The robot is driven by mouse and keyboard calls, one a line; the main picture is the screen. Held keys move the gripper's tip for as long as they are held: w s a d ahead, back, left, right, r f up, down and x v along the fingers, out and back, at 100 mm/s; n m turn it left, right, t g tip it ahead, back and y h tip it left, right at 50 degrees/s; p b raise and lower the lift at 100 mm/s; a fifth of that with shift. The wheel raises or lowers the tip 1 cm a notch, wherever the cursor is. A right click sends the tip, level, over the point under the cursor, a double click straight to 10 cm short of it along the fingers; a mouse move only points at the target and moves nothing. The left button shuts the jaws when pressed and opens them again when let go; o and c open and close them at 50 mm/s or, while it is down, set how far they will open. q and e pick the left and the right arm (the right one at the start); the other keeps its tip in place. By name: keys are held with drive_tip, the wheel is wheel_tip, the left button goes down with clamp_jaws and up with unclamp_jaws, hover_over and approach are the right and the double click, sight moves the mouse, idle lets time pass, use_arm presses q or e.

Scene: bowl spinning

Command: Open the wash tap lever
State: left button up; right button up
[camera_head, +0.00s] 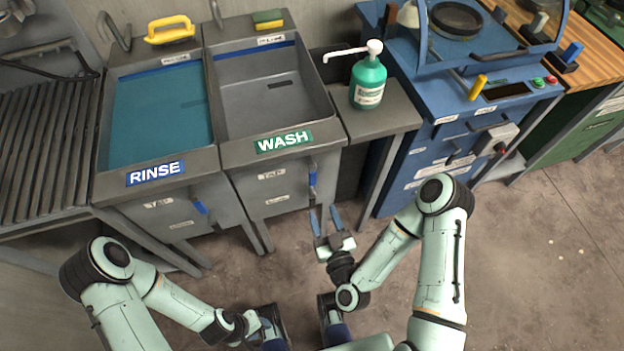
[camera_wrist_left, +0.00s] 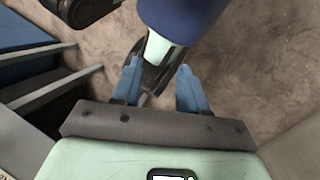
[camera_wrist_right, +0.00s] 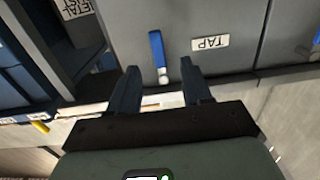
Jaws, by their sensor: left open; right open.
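The wash sink (camera_head: 270,95) has a grey front with a "TAP" label (camera_wrist_right: 210,43) and a blue tap lever (camera_head: 312,179) near its right edge. The lever (camera_wrist_right: 157,50) hangs roughly vertical in the right wrist view, with a pale round end at its bottom. My right gripper (camera_head: 324,213) is open and empty, fingers pointing at the sink front, just below the lever in the head view. In the right wrist view the lever's end appears between the fingertips (camera_wrist_right: 160,70); contact cannot be told. My left gripper (camera_wrist_left: 160,78) is open and empty, low over the floor.
The rinse sink (camera_head: 160,110), with its own blue lever (camera_head: 200,207), stands to the left. A green soap bottle (camera_head: 368,82) stands on a grey side shelf (camera_head: 395,115). A blue machine (camera_head: 440,150) stands to the right. The brown floor (camera_head: 540,250) is clear at right.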

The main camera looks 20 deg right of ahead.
sight(313, 181)
drive_tip(key=w+b, duration=0.6)
drive_tip(key=shift+w+d+r, duration=0.1)
drive_tip(key=shift+w+r, duration=0.15)
drive_tip(key=w, duration=0.4)
drive_tip(key=shift+r, duration=0.15)
use_arm(q)
drive_tip(key=w+a+f+t+y, duration=0.1)
drive_tip(key=w+a+f+t, duration=0.1)
drive_tip(key=w+f, duration=0.4)
drive_tip(key=shift+w+a+f, duration=0.2)
drive_tip(key=shift+a+f, duration=0.05)
drive_tip(key=shift+f, duration=0.1)
use_arm(e)
drive_tip(key=shift+w, duration=0.7)
clamp_jaws()
